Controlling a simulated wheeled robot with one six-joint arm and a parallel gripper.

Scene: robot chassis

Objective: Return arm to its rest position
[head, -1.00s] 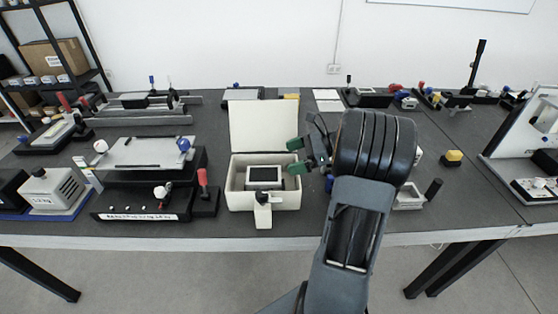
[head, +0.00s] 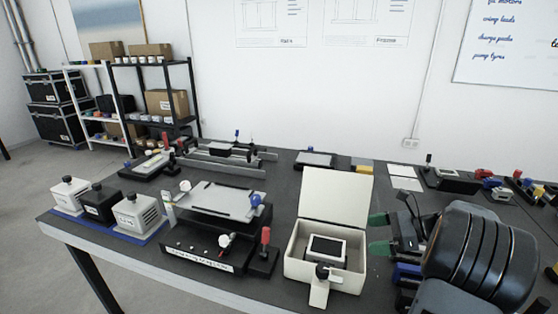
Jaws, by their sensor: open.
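My gripper (head: 379,234) is at the right, with its two green fingertips apart and nothing seen between them. It points left at the right side of a cream box (head: 298,262); a small gap shows between the fingertips and the box. The box stands with its lid (head: 334,212) raised. A white device with a dark screen (head: 327,249) sits inside the box. My arm (head: 480,255) is bent, and its large dark joint fills the lower right. Part of the arm is cut off by the picture edge.
The dark bench (head: 290,185) carries a black fixture with a grey plate (head: 222,200) left of the box. Three labelled blocks (head: 100,204) stand at the bench's left end. Shelves with cardboard boxes (head: 166,103) stand behind at left. Open floor (head: 40,180) shows at the left.

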